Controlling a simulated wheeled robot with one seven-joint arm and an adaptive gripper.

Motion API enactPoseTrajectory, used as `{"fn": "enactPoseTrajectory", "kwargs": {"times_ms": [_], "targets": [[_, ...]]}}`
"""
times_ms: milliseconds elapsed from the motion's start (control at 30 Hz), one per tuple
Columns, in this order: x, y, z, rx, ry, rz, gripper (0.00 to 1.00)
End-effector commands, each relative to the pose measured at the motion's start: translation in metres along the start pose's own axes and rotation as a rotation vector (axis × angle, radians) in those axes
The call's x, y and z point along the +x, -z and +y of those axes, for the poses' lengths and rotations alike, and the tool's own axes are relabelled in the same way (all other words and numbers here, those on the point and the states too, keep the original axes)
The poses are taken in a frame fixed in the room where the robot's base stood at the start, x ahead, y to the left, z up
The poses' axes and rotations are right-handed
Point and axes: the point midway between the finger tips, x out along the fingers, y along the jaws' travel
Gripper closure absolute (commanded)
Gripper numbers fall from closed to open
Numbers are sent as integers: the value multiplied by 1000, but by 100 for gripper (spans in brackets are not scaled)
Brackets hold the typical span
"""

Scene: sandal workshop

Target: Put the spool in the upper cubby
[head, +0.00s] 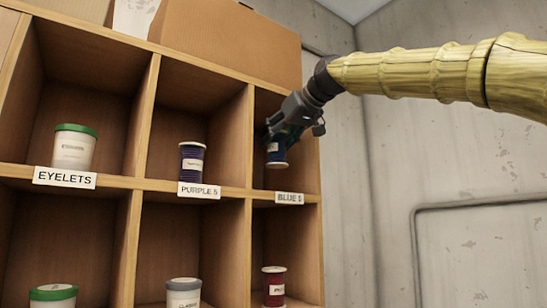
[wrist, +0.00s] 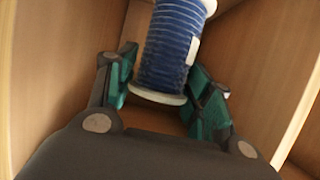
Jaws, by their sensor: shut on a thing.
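A blue spool (head: 276,154) with white ends is inside the upper right cubby (head: 308,160), the one labelled BLUE 5. My gripper (head: 287,140) reaches into that cubby from the right and is shut on the spool. In the wrist view the blue spool (wrist: 170,45) sits between the two green finger pads of my gripper (wrist: 165,90). The wooden cubby walls show on both sides there. The spool looks close to upright in the head view. I cannot tell whether its lower end touches the cubby floor.
A purple spool (head: 191,165) stands in the cubby to the left, above the PURPLE 5 label. A green-lidded tub (head: 74,147) stands above EYELETS. Below are a red spool (head: 274,286) and more tubs. Cardboard boxes (head: 228,38) sit on top of the shelf.

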Motion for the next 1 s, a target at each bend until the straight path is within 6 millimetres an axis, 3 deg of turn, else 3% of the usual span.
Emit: {"fn": "enactPoseTrajectory", "kwargs": {"times_ms": [100, 1000], "targets": [[11, 7, -1, 0, 1, -1, 78], [34, -52, 0, 0, 0, -2, 78]]}}
